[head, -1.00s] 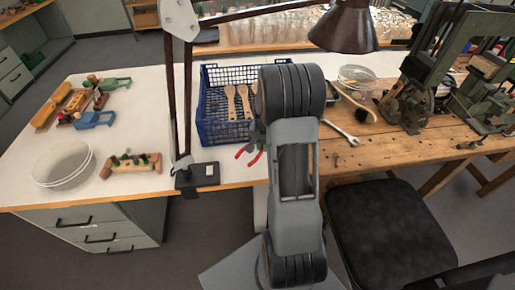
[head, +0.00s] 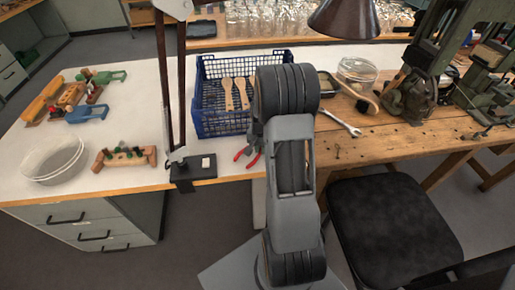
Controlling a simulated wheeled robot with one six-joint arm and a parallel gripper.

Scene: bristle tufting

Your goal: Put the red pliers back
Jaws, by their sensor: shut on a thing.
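The red-handled pliers (head: 253,160) show at the front edge of the white table, just left of my arm and below the blue basket. Only their red handles show clearly. My gripper (head: 258,141) is mostly hidden behind my own arm; a small grey part of it shows above the handles, and it is shut on the pliers. I cannot see the jaws' grip or whether the pliers touch the table.
A blue basket (head: 218,128) with wooden brush blanks (head: 228,95) stands behind. A lamp base (head: 193,172) is left of the pliers. A wrench (head: 341,122) lies on the wooden bench (head: 400,150) to the right. A black chair (head: 385,225) stands in front.

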